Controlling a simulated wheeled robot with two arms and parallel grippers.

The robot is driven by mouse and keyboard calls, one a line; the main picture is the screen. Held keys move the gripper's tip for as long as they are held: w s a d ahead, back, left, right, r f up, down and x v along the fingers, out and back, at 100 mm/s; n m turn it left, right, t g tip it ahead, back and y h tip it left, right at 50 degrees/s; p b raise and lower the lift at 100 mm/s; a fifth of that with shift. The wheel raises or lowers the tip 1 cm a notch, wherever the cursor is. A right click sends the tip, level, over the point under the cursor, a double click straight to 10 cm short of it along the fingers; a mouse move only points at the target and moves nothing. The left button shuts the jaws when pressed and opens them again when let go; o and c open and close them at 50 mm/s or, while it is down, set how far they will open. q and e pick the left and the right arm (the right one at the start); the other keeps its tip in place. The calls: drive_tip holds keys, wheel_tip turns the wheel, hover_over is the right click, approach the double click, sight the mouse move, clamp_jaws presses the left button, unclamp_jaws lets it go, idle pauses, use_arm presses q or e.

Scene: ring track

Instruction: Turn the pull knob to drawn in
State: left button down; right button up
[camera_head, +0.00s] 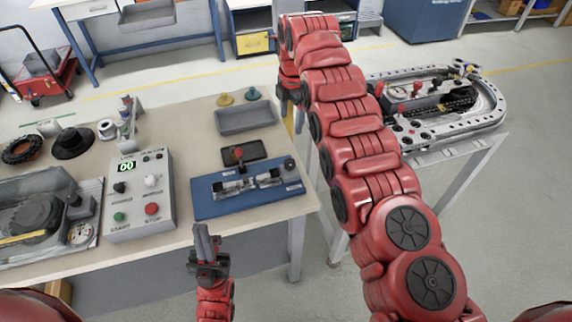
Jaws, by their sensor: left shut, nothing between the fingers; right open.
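My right arm reaches up and across the view. The dark end of my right gripper (290,97) shows beyond the table's right edge, partly hidden by the arm. It is open.
A blue fixture board (247,205), a black pad (243,151) and a grey tray (247,130) lie on the table (195,155). A grey machine (38,225) stands left of the box. A ring track (470,125) stands on another table at right, partly behind my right arm.

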drive_tip(key=s+r, duration=0.2)
drive_tip(key=n+g+b, duration=0.1)
approach(289, 162)
drive_tip(key=f, duration=0.9)
drive_tip(key=shift+w+a, duration=0.1)
drive_tip(key=shift+a, duration=0.1)
drive_tip(key=shift+d+f, duration=0.1)
drive_tip(key=shift+f, duration=0.5)
clamp_jaws()
